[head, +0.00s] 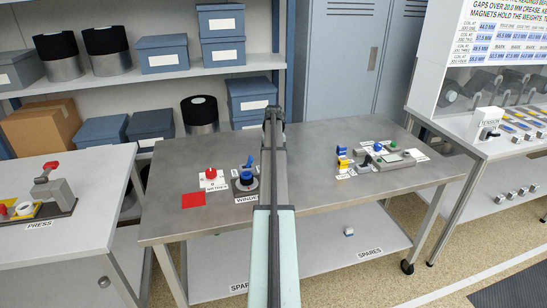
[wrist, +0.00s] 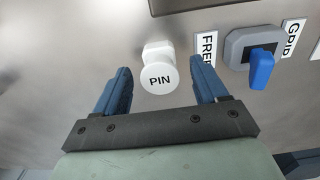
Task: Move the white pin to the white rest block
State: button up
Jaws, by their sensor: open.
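The white pin (wrist: 158,78), marked PIN on its round face, shows in the wrist view on a grey metal surface. A paler white part of it or behind it shows just above the face; I cannot tell which. My gripper (wrist: 160,66) is open, its two blue fingers to the left and right of the pin with a gap on each side. Nothing is between the fingers except the pin's face in the picture. In the head view my arm covers the middle of the bench, and I cannot make out the pin or my fingertips. I cannot identify the white rest block for certain.
On the bench (head: 325,195) are a blue-topped winder (head: 246,180), a red button (head: 211,174) and a grey fixture (head: 385,160). The front right bench is clear.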

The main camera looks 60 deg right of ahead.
notch_tip(320, 180, up, 14)
dwell(0.7)
jog(key=shift+f, duration=0.1)
dwell(0.7)
